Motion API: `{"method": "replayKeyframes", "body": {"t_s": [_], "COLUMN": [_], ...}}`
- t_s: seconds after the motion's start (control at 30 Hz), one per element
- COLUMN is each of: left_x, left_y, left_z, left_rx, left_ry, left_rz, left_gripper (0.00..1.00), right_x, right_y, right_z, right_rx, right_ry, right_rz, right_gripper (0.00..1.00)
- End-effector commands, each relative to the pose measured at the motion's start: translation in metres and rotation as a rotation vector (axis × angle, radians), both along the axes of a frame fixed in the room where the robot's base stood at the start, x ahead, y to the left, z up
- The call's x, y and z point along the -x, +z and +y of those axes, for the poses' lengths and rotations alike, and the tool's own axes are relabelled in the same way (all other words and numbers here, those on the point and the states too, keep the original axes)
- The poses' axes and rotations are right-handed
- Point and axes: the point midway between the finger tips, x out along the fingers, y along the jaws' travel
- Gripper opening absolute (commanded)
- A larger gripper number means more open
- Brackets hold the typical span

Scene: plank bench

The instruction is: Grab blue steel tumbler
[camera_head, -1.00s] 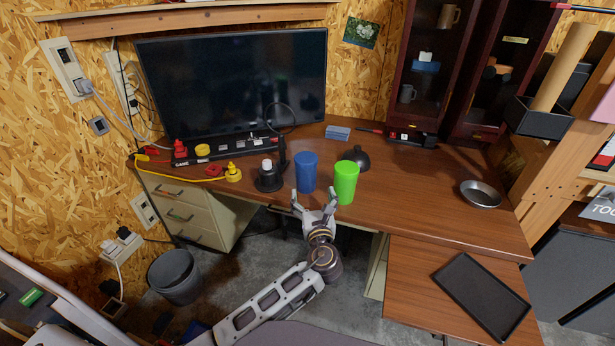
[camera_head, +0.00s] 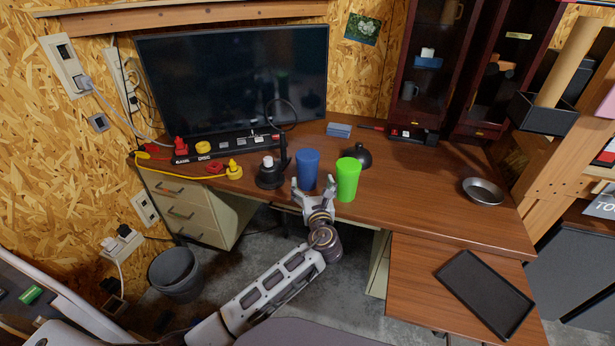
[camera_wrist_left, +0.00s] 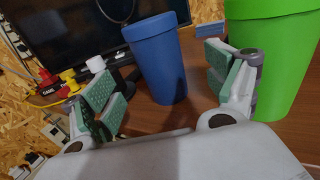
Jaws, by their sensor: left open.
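The blue steel tumbler (camera_head: 307,168) stands upright on the brown desk, just left of a green tumbler (camera_head: 347,179). My left gripper (camera_head: 314,184) is at the desk's front edge, right in front of the blue tumbler, with its fingers spread. In the left wrist view the blue tumbler (camera_wrist_left: 158,58) stands ahead between the two open fingers (camera_wrist_left: 160,92), with nothing gripped. The green tumbler (camera_wrist_left: 285,60) is close behind and beside the right-hand finger in that view. My right gripper is not in view.
A black device (camera_head: 269,175) stands left of the blue tumbler, with a yellow plug (camera_head: 233,170) farther left. A black dome (camera_head: 357,156) sits behind the green tumbler. A metal bowl (camera_head: 483,192) and a black tray (camera_head: 484,292) lie to the right. The desk (camera_head: 420,195) between is clear.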

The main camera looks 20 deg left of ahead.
Motion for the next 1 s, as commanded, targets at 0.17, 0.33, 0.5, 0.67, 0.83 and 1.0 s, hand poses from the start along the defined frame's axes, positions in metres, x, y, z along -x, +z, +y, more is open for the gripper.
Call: {"method": "replayKeyframes", "body": {"t_s": [0.17, 0.33, 0.5, 0.67, 0.83, 1.0], "left_x": [-0.021, -0.034, -0.038, -0.038, -0.039, -0.048], "left_y": [-0.001, -0.001, 0.000, 0.000, 0.000, -0.001], "left_z": [0.010, 0.016, 0.018, 0.017, 0.018, 0.023], "left_rx": [0.000, -0.001, 0.001, 0.001, 0.001, 0.000], "left_ry": [0.002, 0.001, 0.001, 0.001, 0.001, 0.001], "left_rz": [0.000, 0.000, 0.000, 0.000, 0.000, 0.000], "left_gripper": [0.87, 0.87, 0.87, 0.87, 0.87, 0.87], "right_x": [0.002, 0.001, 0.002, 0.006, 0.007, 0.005], "right_y": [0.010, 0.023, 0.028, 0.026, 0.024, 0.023], "right_z": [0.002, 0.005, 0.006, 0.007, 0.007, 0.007], "right_rx": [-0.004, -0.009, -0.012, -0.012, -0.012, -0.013], "right_ry": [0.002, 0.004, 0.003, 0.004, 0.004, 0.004], "right_rz": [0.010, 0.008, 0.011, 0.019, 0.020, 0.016], "right_gripper": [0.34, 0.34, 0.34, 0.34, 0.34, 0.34]}}
